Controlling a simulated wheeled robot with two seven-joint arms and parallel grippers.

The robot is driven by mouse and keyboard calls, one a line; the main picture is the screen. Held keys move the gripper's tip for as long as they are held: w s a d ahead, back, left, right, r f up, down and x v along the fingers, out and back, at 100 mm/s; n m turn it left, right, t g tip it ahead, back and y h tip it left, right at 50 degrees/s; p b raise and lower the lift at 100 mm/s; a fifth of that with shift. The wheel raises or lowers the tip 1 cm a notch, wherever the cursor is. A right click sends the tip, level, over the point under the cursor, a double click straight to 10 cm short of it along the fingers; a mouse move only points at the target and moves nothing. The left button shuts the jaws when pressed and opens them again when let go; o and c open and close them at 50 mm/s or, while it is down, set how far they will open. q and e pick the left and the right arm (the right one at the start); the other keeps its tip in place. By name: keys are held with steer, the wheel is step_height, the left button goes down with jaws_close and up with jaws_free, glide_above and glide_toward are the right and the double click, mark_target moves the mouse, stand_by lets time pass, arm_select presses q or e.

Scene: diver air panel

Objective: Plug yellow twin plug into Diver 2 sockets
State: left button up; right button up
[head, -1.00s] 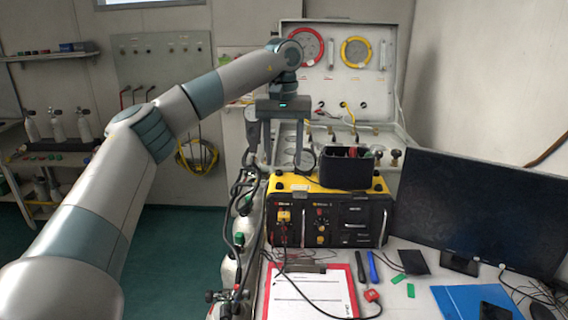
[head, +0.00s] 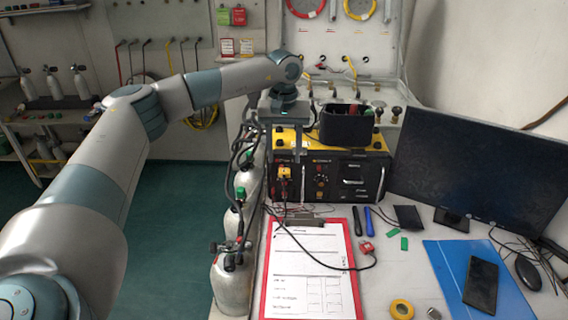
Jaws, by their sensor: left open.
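The yellow twin plug (head: 285,173) sits at the left, Diver 1 section of the black-fronted, yellow-topped panel box (head: 345,172). A dark cable hangs down from it. The Diver 2 section (head: 320,178) is just to its right, with small red and orange parts on its face; its sockets are too small to make out. My left gripper (head: 283,160) is open and points down in front of the box's left part, its fingers just above and to either side of the yellow plug. I cannot tell whether they touch it. My right gripper is out of view.
A black bin (head: 346,126) stands on the box. Gas cylinders (head: 232,284) with hoses stand left of the desk. A red clipboard (head: 350,270), a red plug (head: 366,247) on a cable, pens and a monitor (head: 480,180) occupy the desk.

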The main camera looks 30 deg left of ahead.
mark_target(284, 172)
arm_select(q)
step_height(284, 172, down, 4)
steer(key=shift+r+p, duration=0.2)
steer(key=shift+p, duration=0.3)
steer(key=shift+f, duration=0.75)
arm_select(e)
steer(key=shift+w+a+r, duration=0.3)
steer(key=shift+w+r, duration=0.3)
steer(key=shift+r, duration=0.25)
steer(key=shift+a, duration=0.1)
arm_select(q)
jaws_close()
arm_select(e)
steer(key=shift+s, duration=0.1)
arm_select(q)
steer(key=shift+s+d+f, duration=0.1)
steer(key=shift+s+d, duration=0.05)
steer(key=shift+s, duration=0.15)
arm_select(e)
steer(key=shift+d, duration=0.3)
arm_select(q)
steer(key=shift+s+d, duration=0.25)
steer(key=shift+s, duration=0.05)
steer(key=shift+s+d, duration=0.5)
steer(key=shift+s, duration=0.35)
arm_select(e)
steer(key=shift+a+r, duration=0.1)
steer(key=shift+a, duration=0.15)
